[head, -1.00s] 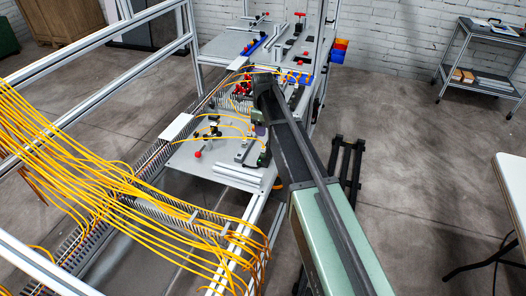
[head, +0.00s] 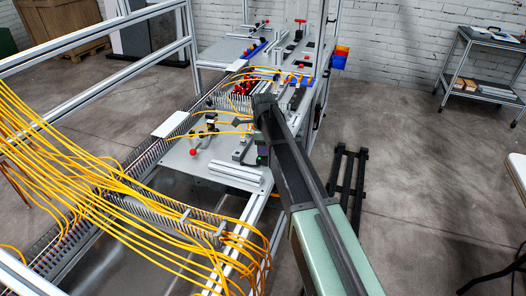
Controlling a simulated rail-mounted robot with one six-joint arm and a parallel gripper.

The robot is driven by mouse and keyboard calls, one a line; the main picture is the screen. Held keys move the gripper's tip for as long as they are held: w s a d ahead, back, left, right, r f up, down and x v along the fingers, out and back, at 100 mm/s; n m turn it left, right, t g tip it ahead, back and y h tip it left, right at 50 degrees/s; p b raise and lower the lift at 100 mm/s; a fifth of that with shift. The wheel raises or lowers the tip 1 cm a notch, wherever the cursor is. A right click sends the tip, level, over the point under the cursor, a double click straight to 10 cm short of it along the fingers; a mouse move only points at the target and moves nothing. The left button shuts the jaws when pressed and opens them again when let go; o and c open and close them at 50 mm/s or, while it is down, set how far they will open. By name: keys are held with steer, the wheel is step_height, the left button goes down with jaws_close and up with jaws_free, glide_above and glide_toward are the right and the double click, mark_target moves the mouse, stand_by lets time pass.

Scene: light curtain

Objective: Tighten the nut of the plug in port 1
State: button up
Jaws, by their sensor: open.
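My gripper (head: 241,122) is small and dark at the far end of my arm, pointing left over the grey work plate (head: 190,167). Its jaws are open; the fingertips are too small to see clearly. Yellow cables run across the plate close to the gripper. A small black fixture with a pale part (head: 210,122) stands left of the gripper, apart from it. Port 1, its plug and its nut cannot be told apart at this size; my arm covers part of the right side of the plate.
Many yellow cables (head: 90,180) hang over slotted ducts at the left. A red ball knob (head: 193,152) stands on the plate. Red parts (head: 240,89) sit behind the gripper. Aluminium frame rails cross the left side. Open floor lies right of my arm.

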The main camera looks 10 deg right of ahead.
steer(key=c, duration=0.7)
steer(key=m, duration=0.6)
steer(key=shift+f, duration=0.15)
steer(key=o, duration=0.7)
steer(key=shift+o, duration=0.2)
step_height(320, 180, up, 7)
steer(key=p, duration=0.7)
